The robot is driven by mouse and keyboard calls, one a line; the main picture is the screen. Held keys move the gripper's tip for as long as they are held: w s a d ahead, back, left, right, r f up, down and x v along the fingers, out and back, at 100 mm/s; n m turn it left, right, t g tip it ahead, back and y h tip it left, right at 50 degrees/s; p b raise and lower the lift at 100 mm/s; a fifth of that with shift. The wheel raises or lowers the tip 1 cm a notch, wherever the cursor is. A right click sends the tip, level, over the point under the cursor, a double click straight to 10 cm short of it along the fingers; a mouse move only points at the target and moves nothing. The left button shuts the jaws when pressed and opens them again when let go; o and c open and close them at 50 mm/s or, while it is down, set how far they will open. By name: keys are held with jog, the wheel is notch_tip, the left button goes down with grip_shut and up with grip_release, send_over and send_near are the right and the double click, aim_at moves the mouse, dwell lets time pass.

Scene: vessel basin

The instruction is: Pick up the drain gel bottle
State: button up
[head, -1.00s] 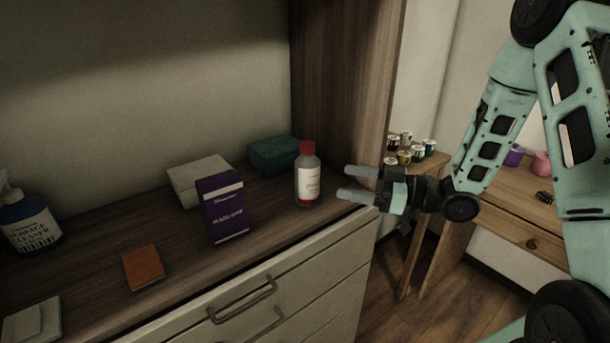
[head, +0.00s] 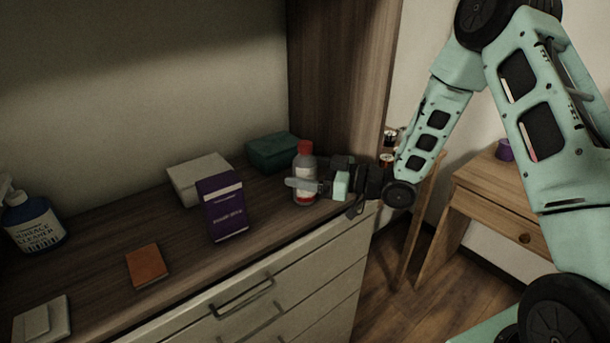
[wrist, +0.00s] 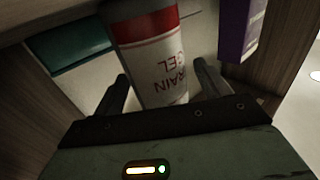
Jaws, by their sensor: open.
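In the wrist view the bottle (wrist: 160,65) lies between the two open fingers (wrist: 165,90), with a gap visible at each side. The label reads "DRAIN GEL" in part. The far finger is mostly hidden behind the bottle in the head view.
A purple box (head: 224,208) stands left of the bottle. A green box (head: 272,152) and a white box (head: 198,178) lie behind. A brown booklet (head: 147,265) and a surface cleaner bottle (head: 34,222) are farther left. The wooden side panel (head: 340,80) rises behind my gripper.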

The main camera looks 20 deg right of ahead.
jog(key=c, duration=1.2)
jog(key=shift+o, duration=0.2)
